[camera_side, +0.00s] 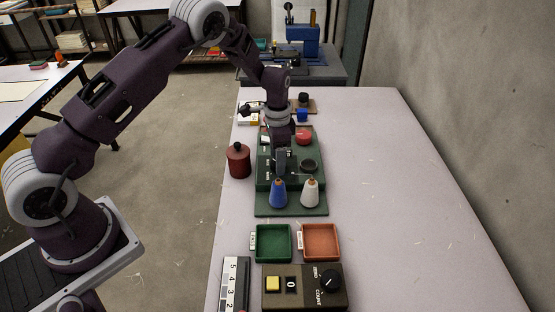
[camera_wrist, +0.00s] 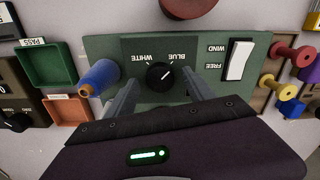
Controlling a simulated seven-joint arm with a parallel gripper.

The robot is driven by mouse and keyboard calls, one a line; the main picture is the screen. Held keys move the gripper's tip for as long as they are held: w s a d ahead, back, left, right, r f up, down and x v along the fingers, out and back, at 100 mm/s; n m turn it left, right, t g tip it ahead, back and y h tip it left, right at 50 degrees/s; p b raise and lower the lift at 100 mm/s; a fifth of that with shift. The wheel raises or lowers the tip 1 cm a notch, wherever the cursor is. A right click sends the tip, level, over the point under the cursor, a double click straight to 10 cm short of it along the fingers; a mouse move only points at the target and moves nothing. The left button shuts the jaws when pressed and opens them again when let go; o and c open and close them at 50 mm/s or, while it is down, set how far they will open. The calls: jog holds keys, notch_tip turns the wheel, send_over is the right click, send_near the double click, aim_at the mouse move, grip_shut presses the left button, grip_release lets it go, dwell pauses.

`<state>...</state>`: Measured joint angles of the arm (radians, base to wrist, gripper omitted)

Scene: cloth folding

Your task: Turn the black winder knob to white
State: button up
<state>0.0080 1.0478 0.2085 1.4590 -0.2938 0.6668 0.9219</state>
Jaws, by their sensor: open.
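The black winder knob (camera_wrist: 160,76) sits on the green winder panel (camera_wrist: 105,50). Its white pointer line aims up-right in the wrist view, toward the BLUE label (camera_wrist: 184,57); the WHITE label (camera_wrist: 161,59) is on the other side. My gripper (camera_wrist: 161,83) is open, its fingers on either side of the knob; contact cannot be told. In the side view my gripper (camera_side: 281,172) is low over the winder and hides the knob. A blue thread cone (camera_side: 278,193) and a white thread cone (camera_side: 311,192) stand at the winder's near end.
A white WIND/FREE rocker switch (camera_wrist: 238,61) is beside the knob. A dark red canister (camera_side: 238,161) stands left of the winder. A green tray (camera_side: 273,243), an orange tray (camera_side: 321,243) and a counter box (camera_side: 305,300) are nearer. The table's right side is clear.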

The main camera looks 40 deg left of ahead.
jog(key=shift+f, duration=0.55)
grip_shut()
